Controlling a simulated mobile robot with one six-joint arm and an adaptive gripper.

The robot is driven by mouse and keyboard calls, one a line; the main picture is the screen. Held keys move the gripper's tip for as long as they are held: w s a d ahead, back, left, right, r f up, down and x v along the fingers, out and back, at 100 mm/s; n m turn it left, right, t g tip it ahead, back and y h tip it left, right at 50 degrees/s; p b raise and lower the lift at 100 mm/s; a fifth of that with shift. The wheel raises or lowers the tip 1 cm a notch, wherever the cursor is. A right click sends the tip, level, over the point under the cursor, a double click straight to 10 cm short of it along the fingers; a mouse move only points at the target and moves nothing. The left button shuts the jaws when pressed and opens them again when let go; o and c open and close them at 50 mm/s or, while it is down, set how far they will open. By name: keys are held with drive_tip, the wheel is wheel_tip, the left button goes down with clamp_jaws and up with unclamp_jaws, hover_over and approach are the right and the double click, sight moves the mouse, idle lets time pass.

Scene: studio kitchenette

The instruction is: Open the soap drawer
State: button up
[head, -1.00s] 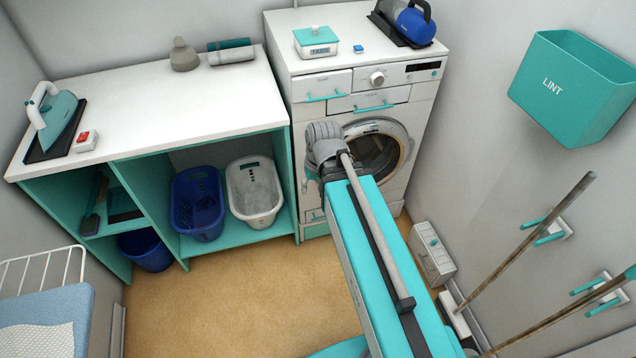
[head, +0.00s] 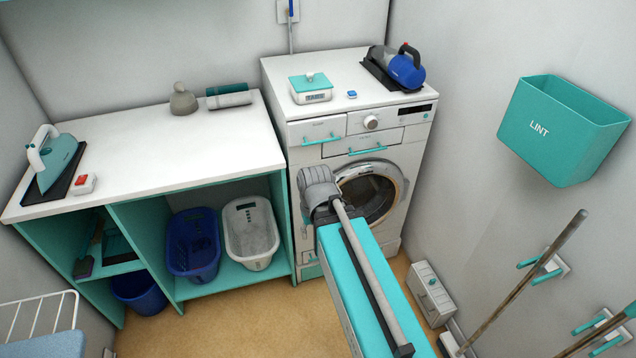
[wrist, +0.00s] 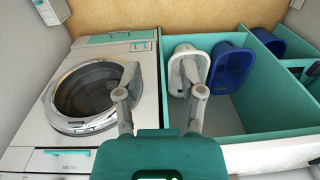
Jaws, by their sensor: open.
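The white washing machine (head: 375,215) stands at centre in the head view. A drawer front with a teal bar handle (head: 320,139) is at its upper left. A second front with a similar handle (head: 368,150) sits lower and to the right. Both look shut; their labels are too small to read, so I cannot tell which is the soap drawer. The second handle also shows in the wrist view (wrist: 66,152), which is upside down. My gripper (wrist: 160,95) is open and empty, in front of the machine. In the head view my arm hides its fingers.
The round door (head: 368,192) is beside my wrist. A white counter (head: 150,145) with baskets below adjoins on the left. A lint bin (head: 560,135) hangs on the right wall.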

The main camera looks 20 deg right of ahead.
drive_tip(key=w+a+f+m+t+y+b, duration=0.1)
drive_tip(key=w+a+f+t+y+b, duration=0.1)
drive_tip(key=w+f+y+b, duration=0.3)
drive_tip(key=m+t+y+b, duration=0.2)
drive_tip(key=m+t+b, duration=1)
drive_tip(key=t+b, duration=0.35)
approach(322, 141)
drive_tip(key=s+d+f, duration=0.2)
drive_tip(key=s, duration=0.1)
drive_tip(key=shift+a+t, duration=0.2)
drive_tip(key=shift+t, duration=0.15)
drive_tip(key=shift+w, duration=0.15)
drive_tip(key=p+x, duration=0.1)
drive_tip(key=x, duration=0.6)
drive_tip(key=p+x, duration=0.2)
drive_tip(key=x, duration=0.4)
drive_tip(key=shift+w+a+r, duration=0.25)
drive_tip(key=shift+a+r, duration=0.05)
clamp_jaws()
